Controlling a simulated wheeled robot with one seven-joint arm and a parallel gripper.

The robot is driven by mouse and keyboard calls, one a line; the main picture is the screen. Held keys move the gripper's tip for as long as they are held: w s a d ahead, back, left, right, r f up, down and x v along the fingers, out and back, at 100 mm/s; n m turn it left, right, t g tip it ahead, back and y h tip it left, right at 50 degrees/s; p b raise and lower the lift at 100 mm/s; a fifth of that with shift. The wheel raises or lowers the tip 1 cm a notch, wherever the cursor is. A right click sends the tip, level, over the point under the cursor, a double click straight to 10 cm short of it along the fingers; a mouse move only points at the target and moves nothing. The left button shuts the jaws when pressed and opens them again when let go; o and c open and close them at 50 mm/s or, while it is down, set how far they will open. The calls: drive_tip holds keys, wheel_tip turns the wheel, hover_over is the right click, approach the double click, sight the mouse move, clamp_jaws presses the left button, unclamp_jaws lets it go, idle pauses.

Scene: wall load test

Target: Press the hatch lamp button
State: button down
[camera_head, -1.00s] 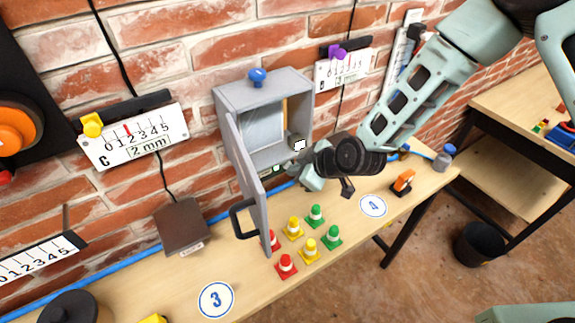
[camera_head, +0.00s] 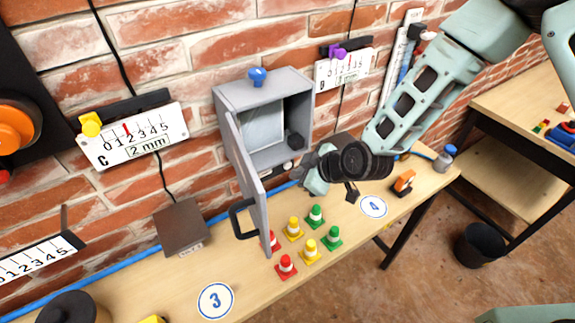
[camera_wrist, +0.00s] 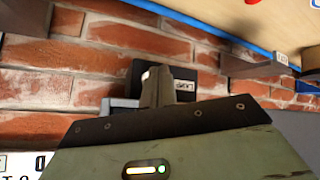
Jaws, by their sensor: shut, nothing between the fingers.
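The hatch is a grey wall box (camera_head: 225,97) with its door (camera_head: 252,185) swung open toward the left front. Inside are a pale panel (camera_head: 262,128) and a small dark block (camera_head: 296,142) at the lower right. My gripper (camera_head: 297,173) is near the box's lower right edge, its fingertips small and partly hidden. In the wrist view my shut fingers (camera_wrist: 158,86) overlap a black block with a small white label (camera_wrist: 184,86), too small to read surely. Contact between fingers and block cannot be told. I cannot make out the button itself.
Several red, yellow and green cones (camera_head: 310,250) stand on the bench below the box. The open door's black handle (camera_head: 240,218) juts out at the left. An orange item (camera_head: 403,182) lies to the right. A brick wall is close behind.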

drive_tip(key=s+d, duration=0.1)
drive_tip(key=s, duration=0.1)
drive_tip(key=s+d, duration=0.2)
drive_tip(key=shift+s+d+b, duration=0.1)
drive_tip(key=shift+s+b, duration=0.25)
drive_tip(key=shift+b, duration=0.05)
idle(0.4)
drive_tip(key=s+d+r+m+g+h+b, duration=0.2)
drive_tip(key=s+d+b, duration=0.1)
drive_tip(key=s, duration=0.4)
drive_tip(key=s+d+r+m+g+h+b, duration=0.2)
drive_tip(key=s+d+r+b, duration=0.1)
drive_tip(key=s, duration=0.4)
drive_tip(key=s+d+r+m+g+h+b, duration=0.1)
drive_tip(key=s+d+r+m+h+b, duration=0.1)
drive_tip(key=s, duration=0.6)
drive_tip(key=shift+d+r+g+h+b, duration=0.4)
drive_tip(key=shift+d+r+b, duration=0.35)
drive_tip(key=shift+d+b, duration=0.15)
drive_tip(key=shift+w, duration=0.1)
